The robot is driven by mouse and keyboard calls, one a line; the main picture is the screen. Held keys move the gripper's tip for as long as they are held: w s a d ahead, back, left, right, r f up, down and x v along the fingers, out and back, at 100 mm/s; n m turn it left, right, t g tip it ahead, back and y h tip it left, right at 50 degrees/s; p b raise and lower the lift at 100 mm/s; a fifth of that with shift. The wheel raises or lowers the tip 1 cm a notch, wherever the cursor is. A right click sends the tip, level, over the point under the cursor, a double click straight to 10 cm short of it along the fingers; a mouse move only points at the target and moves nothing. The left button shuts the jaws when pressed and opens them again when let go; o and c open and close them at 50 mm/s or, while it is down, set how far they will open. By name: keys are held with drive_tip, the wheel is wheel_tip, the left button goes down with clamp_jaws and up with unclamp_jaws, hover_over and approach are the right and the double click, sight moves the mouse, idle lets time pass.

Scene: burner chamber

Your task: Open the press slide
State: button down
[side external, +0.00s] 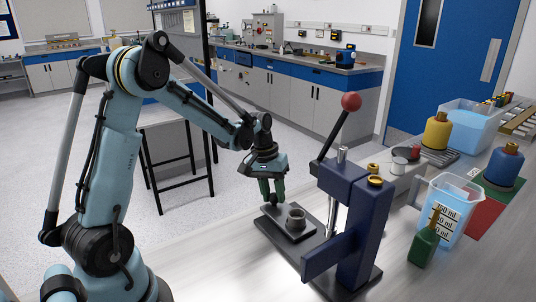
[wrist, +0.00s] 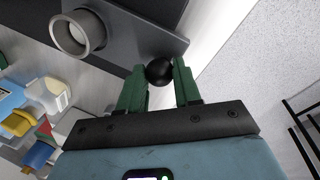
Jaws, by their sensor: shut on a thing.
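The press (side external: 355,220) is a dark blue frame with a red-balled lever, standing on the bench. Its press slide (side external: 274,222) is a dark flat plate at the press's left side, bearing a grey metal ring-like cup (side external: 296,219). The plate (wrist: 130,30) and cup (wrist: 78,33) also show in the wrist view. My gripper (side external: 272,198) points down at the slide's far left edge. In the wrist view its green fingers (wrist: 159,76) are shut on a round black knob (wrist: 159,70) at the plate's edge. The knob's stem is hidden.
Right of the press stand a clear measuring jug (side external: 447,210), a green bottle (side external: 425,243), a yellow bottle (side external: 437,132), a blue-topped bottle (side external: 504,163) and a blue bin (side external: 470,118). The bench left of the slide is clear near my gripper.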

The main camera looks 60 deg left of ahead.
drive_tip(key=shift+a, duration=0.45)
drive_tip(key=c, duration=0.8)
unclamp_jaws()
drive_tip(key=r, duration=0.4)
drive_tip(key=s+a+r, duration=0.1)
drive_tip(key=r, duration=0.7)
drive_tip(key=shift+s+a, duration=0.15)
drive_tip(key=shift+a, duration=0.25)
drive_tip(key=s+d+m+t, duration=0.2)
drive_tip(key=s+d, duration=0.1)
drive_tip(key=d, duration=0.2)
drive_tip(key=s+d+f+m+t+y, duration=0.1)
drive_tip(key=s+d+m+t, duration=0.1)
drive_tip(key=d, duration=0.3)
drive_tip(key=s+d+m+t, duration=0.2)
drive_tip(key=s+d, duration=0.2)
drive_tip(key=d, duration=0.1)
drive_tip(key=shift+s+f+m+y, duration=0.35)
drive_tip(key=shift+f+m+y, duration=0.05)
